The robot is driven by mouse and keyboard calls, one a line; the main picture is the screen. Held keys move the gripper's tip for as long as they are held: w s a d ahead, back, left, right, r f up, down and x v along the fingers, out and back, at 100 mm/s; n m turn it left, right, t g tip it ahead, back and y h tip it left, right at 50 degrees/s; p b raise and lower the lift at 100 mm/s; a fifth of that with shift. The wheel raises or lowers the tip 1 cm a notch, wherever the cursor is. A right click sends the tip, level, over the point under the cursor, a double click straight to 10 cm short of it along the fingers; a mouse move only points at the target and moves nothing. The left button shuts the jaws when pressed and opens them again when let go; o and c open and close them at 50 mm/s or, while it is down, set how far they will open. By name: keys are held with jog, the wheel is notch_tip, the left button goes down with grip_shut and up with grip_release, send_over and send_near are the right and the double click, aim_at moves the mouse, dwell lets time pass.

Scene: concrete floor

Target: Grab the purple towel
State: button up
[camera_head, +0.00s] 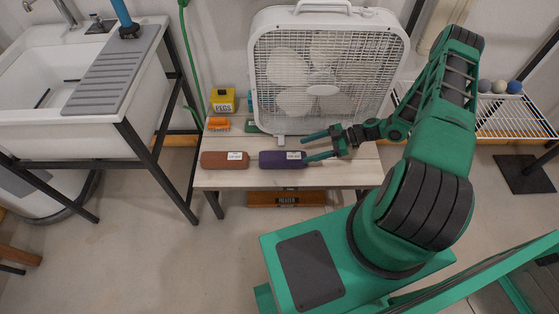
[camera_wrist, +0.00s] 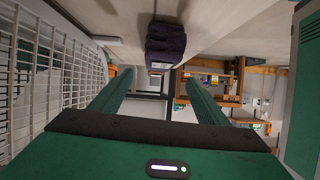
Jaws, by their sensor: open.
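The purple towel (camera_head: 280,160) is a dark roll with a white label, lying along the front of the wooden bench (camera_head: 340,178). Its far right end is close to my gripper. My gripper (camera_head: 307,147) is open and reaches in from the right, its fingers pointing left. The nearer finger overlaps the towel's right end in the picture; I cannot tell whether it touches. In the wrist view, the towel (camera_wrist: 165,44) shows beyond the fingertips, above the middle of the gap between the fingers. Nothing is between the fingers.
A reddish-brown roll (camera_head: 224,160) lies left of the towel. A white box fan (camera_head: 322,72) stands behind my gripper. A yellow box (camera_head: 222,100) and an orange brush (camera_head: 218,124) sit at the back left. A sink (camera_head: 70,130) stands left of the bench.

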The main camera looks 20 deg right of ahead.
aim_at(282, 157)
jog(key=shift+w+a+f+t+y, duration=0.2)
jog(key=shift+a+f+t+y, duration=0.1)
jog(key=shift+a+f, duration=0.35)
jog(key=x, duration=0.4)
jog(key=shift+a+f, duration=0.1)
jog(key=shift+a, duration=0.05)
jog(key=shift+f+x, duration=0.15)
jog(key=shift+x, duration=1.3)
jog(key=shift+f+x, duration=0.1)
jog(key=shift+x, duration=1.4)
jog(key=shift+c, duration=0.4)
jog(key=c, duration=1.3)
jog(key=shift+o, duration=0.3)
